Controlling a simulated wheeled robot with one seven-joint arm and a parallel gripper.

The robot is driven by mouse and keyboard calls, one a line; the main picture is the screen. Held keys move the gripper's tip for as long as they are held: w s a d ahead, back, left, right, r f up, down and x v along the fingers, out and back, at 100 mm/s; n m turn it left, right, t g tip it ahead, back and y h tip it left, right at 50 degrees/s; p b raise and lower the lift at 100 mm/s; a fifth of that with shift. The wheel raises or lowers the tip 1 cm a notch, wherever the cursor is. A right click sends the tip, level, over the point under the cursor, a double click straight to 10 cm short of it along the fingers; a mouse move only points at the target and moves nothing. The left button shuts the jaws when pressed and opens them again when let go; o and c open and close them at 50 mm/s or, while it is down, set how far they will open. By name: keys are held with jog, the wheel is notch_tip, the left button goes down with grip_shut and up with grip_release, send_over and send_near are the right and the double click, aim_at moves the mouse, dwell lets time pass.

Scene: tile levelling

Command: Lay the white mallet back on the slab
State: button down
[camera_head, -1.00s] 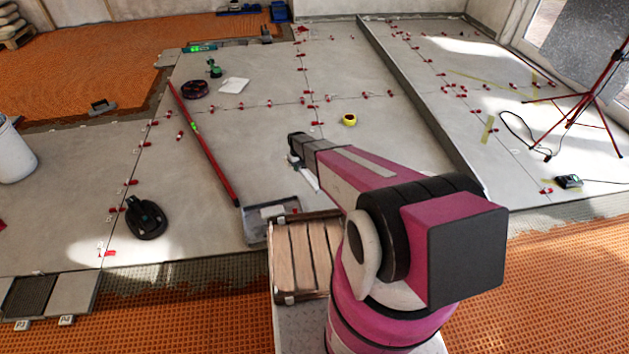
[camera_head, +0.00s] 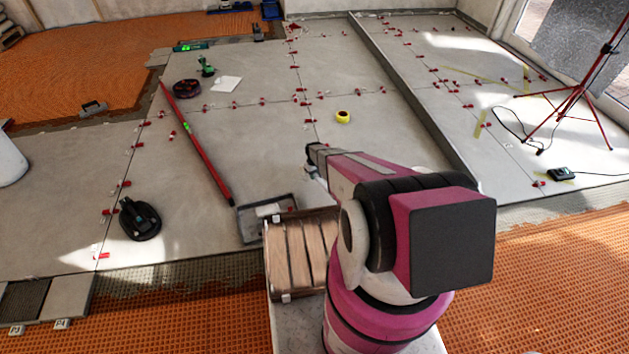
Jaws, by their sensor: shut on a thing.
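My gripper (camera_head: 310,170) is at the far end of my arm, above the grey slab (camera_head: 270,150), and mostly hidden behind my own wrist. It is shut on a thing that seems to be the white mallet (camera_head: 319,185). Only a small pale piece of it shows under the wrist; the rest is hidden. I cannot tell whether it touches the slab.
A grey tray (camera_head: 246,229) and a slatted wooden crate (camera_head: 283,258) are near my arm. Several red clips line the joints. Clear slab lies between level and tape.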

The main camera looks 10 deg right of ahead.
aim_at(315, 183)
jog(key=shift+f, duration=1.9)
jog(key=shift+f, duration=0.1)
jog(key=c, duration=0.9)
grip_release()
jog(key=r, duration=1.4)
jog(key=shift+s+a, duration=0.2)
jog(key=shift+s, duration=0.05)
jog(key=s+r+m, duration=0.1)
jog(key=s+r, duration=0.9)
jog(key=r, duration=0.2)
jog(key=s+a+r+m, duration=0.1)
jog(key=s+r+m, duration=0.1)
jog(key=s+r, duration=0.8)
jog(key=s+a+r+m, duration=0.1)
jog(key=s+r, duration=1)
jog(key=r, duration=0.4)
jog(key=shift+s+m+t, duration=0.1)
jog(key=shift+m+t, duration=0.2)
jog(key=shift+t, duration=0.1)
jog(key=shift+f, duration=0.1)
